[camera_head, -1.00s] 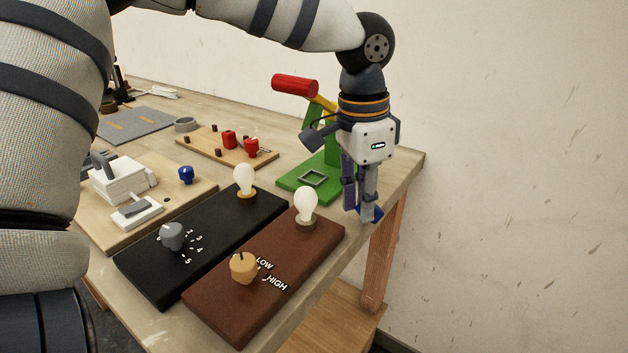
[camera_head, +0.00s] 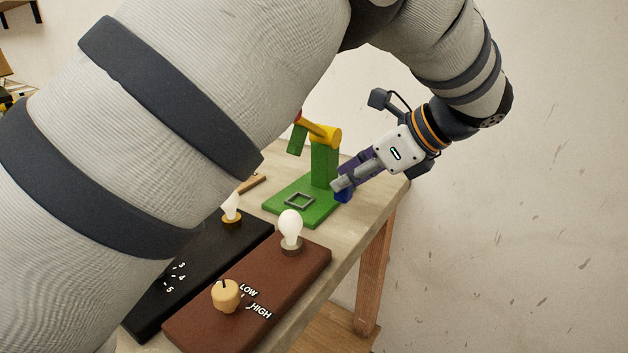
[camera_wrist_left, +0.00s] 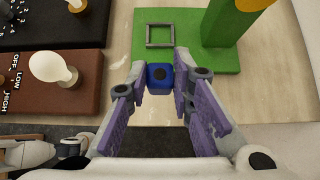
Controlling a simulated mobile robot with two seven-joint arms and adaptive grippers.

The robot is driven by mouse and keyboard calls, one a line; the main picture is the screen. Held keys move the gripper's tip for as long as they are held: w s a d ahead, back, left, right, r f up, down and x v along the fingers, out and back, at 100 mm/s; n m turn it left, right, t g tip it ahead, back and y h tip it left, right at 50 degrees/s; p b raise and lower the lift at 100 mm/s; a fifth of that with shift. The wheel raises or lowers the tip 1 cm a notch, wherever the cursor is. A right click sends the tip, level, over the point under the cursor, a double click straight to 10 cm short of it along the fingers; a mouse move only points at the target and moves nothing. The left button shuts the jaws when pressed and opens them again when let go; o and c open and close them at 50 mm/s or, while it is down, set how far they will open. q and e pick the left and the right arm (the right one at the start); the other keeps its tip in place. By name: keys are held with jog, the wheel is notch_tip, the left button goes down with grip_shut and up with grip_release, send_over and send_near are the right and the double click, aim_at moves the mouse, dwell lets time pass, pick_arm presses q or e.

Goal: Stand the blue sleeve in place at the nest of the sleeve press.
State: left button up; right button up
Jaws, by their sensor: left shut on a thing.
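The blue sleeve (camera_head: 344,195) is held at the fingertips of my left gripper (camera_head: 342,187), at the right edge of the green sleeve press (camera_head: 323,166). In the left wrist view the blue sleeve (camera_wrist_left: 160,77) sits between both fingers, its dark round hole facing the camera. The nest is a grey square frame (camera_head: 299,200) on the press's green base; it also shows empty in the left wrist view (camera_wrist_left: 160,35), beyond the sleeve and apart from it. My left gripper comes in tilted from the right.
The press's green post and yellow head (camera_head: 325,134) stand behind the nest. A brown board (camera_head: 255,287) with a bulb (camera_head: 290,227) and a black board (camera_head: 200,270) lie in front and left. The table's right edge is close to the gripper. My arm hides the left side.

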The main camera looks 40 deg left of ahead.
pick_arm(q)
jog(key=a, duration=0.6)
jog(key=s+a, duration=0.1)
jog(key=a, duration=0.2)
jog(key=shift+p, duration=0.4)
notch_tip(320, 180, down, 3)
jog(key=shift+a, duration=0.15)
jog(key=shift+f, duration=0.3)
jog(key=o, duration=1)
jog(key=shift+f, duration=0.15)
jog(key=shift+c, duration=0.2)
